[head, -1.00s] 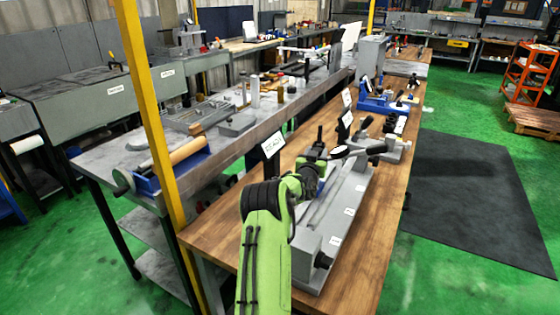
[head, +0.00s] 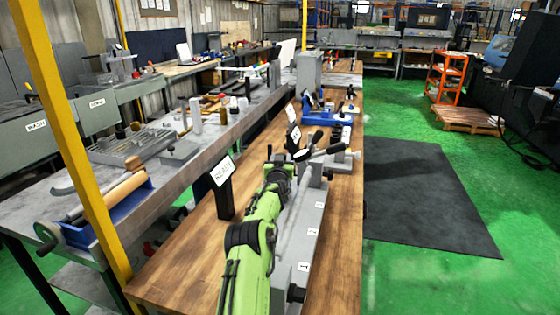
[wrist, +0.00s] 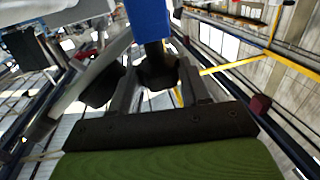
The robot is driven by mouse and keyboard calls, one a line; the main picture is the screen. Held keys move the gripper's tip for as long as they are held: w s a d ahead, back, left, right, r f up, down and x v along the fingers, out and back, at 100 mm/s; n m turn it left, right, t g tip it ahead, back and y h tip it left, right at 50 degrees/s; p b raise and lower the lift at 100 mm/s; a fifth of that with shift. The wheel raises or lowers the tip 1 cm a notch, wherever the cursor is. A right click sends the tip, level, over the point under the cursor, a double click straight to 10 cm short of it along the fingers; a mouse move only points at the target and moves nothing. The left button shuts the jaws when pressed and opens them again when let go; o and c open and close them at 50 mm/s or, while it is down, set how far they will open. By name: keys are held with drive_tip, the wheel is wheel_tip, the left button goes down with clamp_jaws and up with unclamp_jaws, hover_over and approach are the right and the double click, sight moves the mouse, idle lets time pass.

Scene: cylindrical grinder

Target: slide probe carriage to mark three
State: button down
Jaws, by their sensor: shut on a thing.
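The grey rail bed (head: 291,232) runs along the wooden bench. White mark tags sit on its right side; the nearest tag (head: 303,267) appears to read 1, with a second (head: 314,231) and third (head: 319,205) farther along. A round dial on a dark arm (head: 300,155) shows near the far end, apparently part of the probe carriage. My gripper (wrist: 156,88) is shut on a dark round knob (wrist: 157,72) below a blue part (wrist: 149,20) in the wrist view. In the head view my arm hides the fingertips and much of the carriage.
A black stand with a white label (head: 222,172) rises left of the rail bed. A blue fixture (head: 318,106) stands farther along the wooden bench (head: 190,258). A yellow post (head: 68,150) stands at left. Green floor and a dark mat (head: 420,195) lie open to the right.

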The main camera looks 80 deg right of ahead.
drive_tip(key=c, duration=0.8)
unclamp_jaws()
drive_tip(key=shift+a, duration=0.1)
drive_tip(key=a+b, duration=0.1)
drive_tip(key=a, duration=1.4)
drive_tip(key=shift+s+a, duration=0.3)
